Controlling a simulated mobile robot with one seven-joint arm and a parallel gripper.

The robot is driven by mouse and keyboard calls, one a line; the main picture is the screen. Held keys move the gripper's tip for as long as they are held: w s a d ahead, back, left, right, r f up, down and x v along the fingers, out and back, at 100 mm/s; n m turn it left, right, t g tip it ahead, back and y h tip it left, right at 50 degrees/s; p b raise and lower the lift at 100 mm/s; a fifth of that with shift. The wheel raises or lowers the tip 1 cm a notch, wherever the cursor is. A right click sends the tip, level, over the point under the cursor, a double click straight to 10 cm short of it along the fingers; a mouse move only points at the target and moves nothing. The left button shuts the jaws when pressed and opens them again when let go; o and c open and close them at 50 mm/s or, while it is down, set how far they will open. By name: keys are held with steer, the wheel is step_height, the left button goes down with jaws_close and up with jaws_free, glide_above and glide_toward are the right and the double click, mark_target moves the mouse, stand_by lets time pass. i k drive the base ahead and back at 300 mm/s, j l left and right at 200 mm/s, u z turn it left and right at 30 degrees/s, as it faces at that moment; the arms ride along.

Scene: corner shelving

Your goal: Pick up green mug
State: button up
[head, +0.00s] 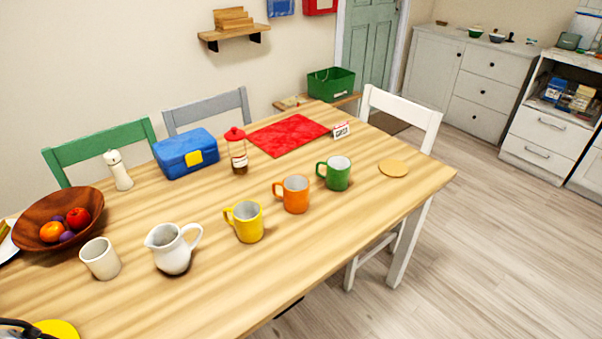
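The green mug (338,174) stands upright on the wooden table (330,237), toward its right end. Its handle points left in the head view. An orange mug (295,195) stands to its left, and a yellow mug (249,223) stands further left and nearer. The three mugs are apart from each other. My gripper cannot be made out in this view. A dark curved piece shows at the bottom left corner, but I cannot tell what it is.
A round coaster (393,168) lies right of the green mug. Behind are a red cloth (288,135), a small sign (341,130), a red-topped jar (238,155) and a blue box (186,154). A white pitcher (172,250) stands left. White chair (401,117) at the right end.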

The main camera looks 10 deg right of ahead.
mark_target(337, 177)
steer(key=j+z, duration=0.15)
steer(key=z, duration=0.4)
steer(key=i+l, duration=0.25)
steer(key=l, duration=0.15)
steer(key=i+l, duration=0.25)
steer(key=l, duration=0.2)
steer(key=i+l, duration=0.2)
steer(key=l, duration=0.2)
steer(key=i+l, duration=0.25)
steer(key=l, duration=0.2)
steer(key=i+l, duration=0.25)
steer(key=l, duration=0.15)
steer(key=i+l+u, duration=0.15)
steer(key=l+u, duration=0.15)
steer(key=i+l+u, duration=0.1)
steer(key=l+u, duration=0.15)
steer(key=l, duration=0.15)
steer(key=u, duration=0.95)
steer(key=i, duration=0.55)
